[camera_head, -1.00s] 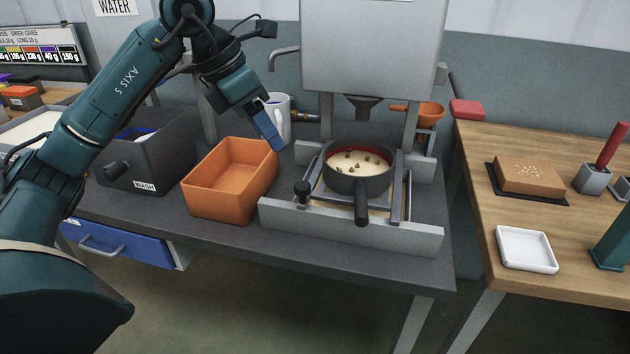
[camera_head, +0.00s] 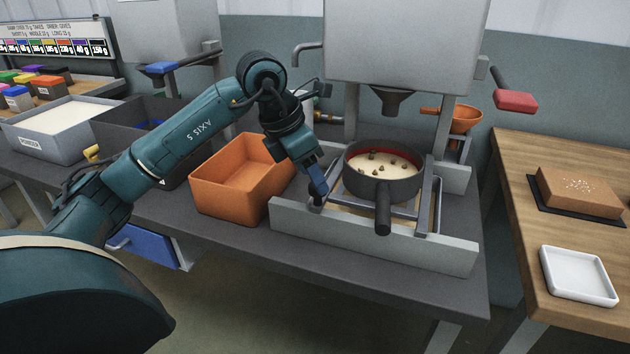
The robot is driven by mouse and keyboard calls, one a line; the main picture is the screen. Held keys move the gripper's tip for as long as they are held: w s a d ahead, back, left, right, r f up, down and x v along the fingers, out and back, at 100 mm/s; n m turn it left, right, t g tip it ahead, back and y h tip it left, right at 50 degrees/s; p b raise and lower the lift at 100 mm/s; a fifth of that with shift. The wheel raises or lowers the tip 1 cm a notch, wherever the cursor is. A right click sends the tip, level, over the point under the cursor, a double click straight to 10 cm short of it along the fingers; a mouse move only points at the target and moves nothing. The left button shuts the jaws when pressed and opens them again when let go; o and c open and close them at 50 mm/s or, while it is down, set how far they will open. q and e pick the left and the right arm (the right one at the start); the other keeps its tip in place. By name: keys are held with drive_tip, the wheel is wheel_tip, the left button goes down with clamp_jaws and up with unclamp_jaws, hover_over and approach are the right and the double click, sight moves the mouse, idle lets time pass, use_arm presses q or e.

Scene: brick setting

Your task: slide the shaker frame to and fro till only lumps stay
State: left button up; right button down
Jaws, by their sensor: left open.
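The shaker frame (camera_head: 428,208) is a grey metal frame lying between two low pale rails (camera_head: 372,240). A dark round sieve pan (camera_head: 383,189) with a red inner rim sits on it, its handle toward me. Pale powder with several brown lumps (camera_head: 376,168) lies in the pan. My left gripper (camera_head: 318,194) points down at the frame's left front corner, where its blue fingers cover most of the dark knob. It is open; I cannot tell whether the fingers touch the knob. My right gripper is out of view.
An orange bin (camera_head: 230,202) stands close left of the rails, beside my left forearm. A grey hopper (camera_head: 398,98) hangs above the pan. An orange funnel (camera_head: 465,117) is behind right. The wooden table at right holds a brown block (camera_head: 580,190) and a white tray (camera_head: 578,275).

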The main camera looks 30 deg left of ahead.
use_arm(q)
drive_tip(key=shift+x, duration=1.15)
drive_tip(key=shift+c, duration=0.5)
clamp_jaws()
